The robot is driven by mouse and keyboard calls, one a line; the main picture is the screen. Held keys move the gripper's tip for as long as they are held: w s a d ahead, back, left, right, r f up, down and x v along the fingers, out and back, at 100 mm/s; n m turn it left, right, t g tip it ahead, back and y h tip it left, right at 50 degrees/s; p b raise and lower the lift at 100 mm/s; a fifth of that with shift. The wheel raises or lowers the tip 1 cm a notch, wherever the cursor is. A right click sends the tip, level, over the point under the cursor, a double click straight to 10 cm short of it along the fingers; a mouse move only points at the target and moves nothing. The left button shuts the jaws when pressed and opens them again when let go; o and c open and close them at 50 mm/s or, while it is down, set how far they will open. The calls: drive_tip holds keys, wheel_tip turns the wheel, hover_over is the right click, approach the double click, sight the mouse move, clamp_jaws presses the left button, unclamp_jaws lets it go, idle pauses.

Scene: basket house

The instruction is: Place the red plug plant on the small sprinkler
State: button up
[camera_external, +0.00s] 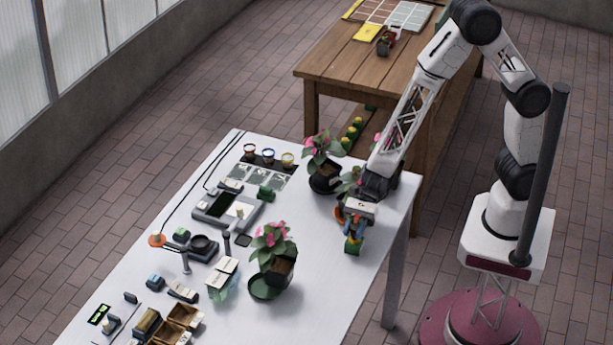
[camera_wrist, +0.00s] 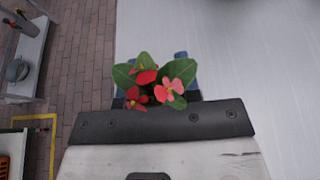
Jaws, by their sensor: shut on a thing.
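My gripper (camera_external: 354,229) is over the right edge of the white table, pointing down and shut on the red plug plant. In the wrist view the red plug plant (camera_wrist: 147,77) shows red and pink flowers and green leaves just beyond the gripper's dark edge; its base is hidden there. In the external view a small green and yellow part (camera_external: 354,245) shows just below the fingers. I cannot make out for certain which thing is the small sprinkler.
The white table (camera_external: 325,285) holds a pink-flowered potted plant (camera_external: 272,250) left of my gripper and another (camera_external: 322,160) behind it. A grey device (camera_external: 227,208), small pots (camera_external: 268,156) and small boxes (camera_external: 183,318) crowd the left side. A wooden table (camera_external: 345,65) stands behind.

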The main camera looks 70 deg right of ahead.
drive_tip(key=shift+f, duration=0.15)
drive_tip(key=o, duration=0.9)
drive_tip(key=shift+f, duration=0.1)
drive_tip(key=shift+r, duration=0.2)
drive_tip(key=v, duration=1.2)
drive_tip(key=shift+f, duration=0.1)
idle(0.7)
